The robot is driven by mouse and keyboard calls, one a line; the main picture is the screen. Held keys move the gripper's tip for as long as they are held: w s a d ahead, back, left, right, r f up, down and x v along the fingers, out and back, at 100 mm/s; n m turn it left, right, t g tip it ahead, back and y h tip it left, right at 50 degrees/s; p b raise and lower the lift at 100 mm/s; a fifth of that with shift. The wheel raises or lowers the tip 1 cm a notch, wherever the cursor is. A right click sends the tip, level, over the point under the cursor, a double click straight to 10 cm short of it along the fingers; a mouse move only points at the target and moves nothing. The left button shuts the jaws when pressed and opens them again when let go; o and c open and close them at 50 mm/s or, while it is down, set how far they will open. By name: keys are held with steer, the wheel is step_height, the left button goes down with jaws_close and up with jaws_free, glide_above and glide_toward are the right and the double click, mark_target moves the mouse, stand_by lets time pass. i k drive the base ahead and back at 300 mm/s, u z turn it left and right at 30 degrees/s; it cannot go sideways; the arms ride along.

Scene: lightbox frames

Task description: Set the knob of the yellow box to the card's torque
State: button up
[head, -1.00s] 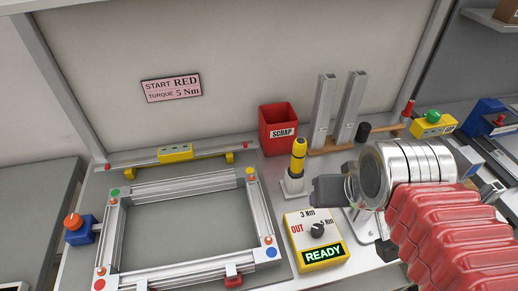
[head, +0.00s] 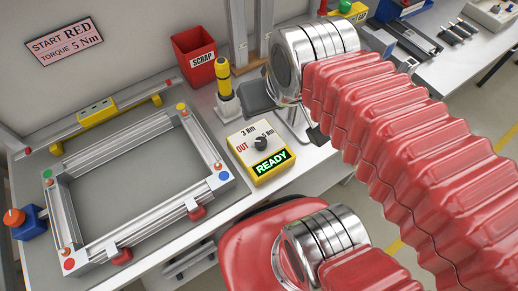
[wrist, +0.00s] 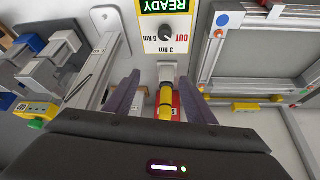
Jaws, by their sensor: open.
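The yellow box (head: 260,150) sits on the bench near its front edge, with a black knob (head: 261,143), marks OUT, 3 Nm and 5 Nm, and a lit green READY panel. The knob's pointer is too small to read surely. The pink card (head: 65,43) on the back wall reads START RED, TORQUE 5 Nm. In the wrist view my gripper (wrist: 158,80) is open and empty; the box (wrist: 150,27) shows upside down beyond its fingertips, apart from them. In the head view my gripper is partly hidden by my wrist, up and right of the box.
A yellow-black screwdriver (head: 224,80) stands in a white holder behind the box, near my gripper. A red SCRAP bin (head: 196,60) stands behind it. An aluminium frame (head: 87,172) lies left of the box.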

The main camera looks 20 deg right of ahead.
mark_target(261, 142)
steer(key=u, duration=0.25)
steer(key=k, duration=0.65)
steer(key=u, duration=0.55)
steer(key=k, duration=0.65)
steer(key=u, duration=0.5)
steer(key=i, duration=0.85)
steer(key=z, duration=0.4)
